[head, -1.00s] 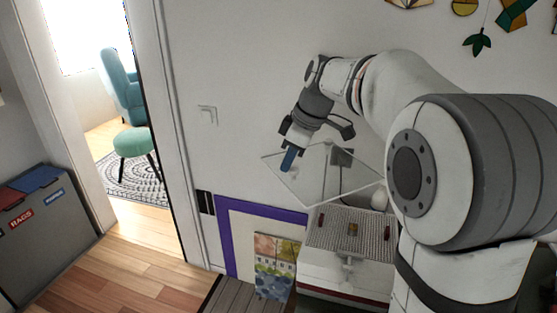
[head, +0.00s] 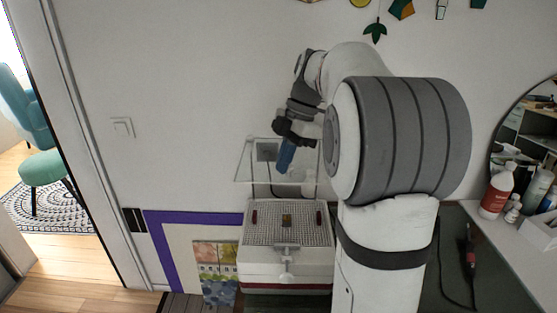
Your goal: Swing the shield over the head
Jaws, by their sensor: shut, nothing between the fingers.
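The shield (head: 247,170) is a clear, thin pane standing above the back of a white grinder (head: 255,262) with a gridded top. A small brown block (head: 287,220) sits in the middle of the grid, with a small red piece on each side; I cannot tell which part is the head. My gripper (head: 286,158), dark with blue fingertips, is shut and empty. It overlaps the pane in the head view, pointing down above the grinder's back. I cannot tell whether it touches the pane. My arm hides the area to the right of the pane.
A wall outlet (head: 267,151) shows through the pane. Left of the grinder are a purple-edged panel (head: 160,250) and a patterned picture (head: 215,275). To the right, a counter (head: 490,235) holds bottles (head: 497,190), and a soldering-iron-like tool (head: 470,258) hangs with its cord.

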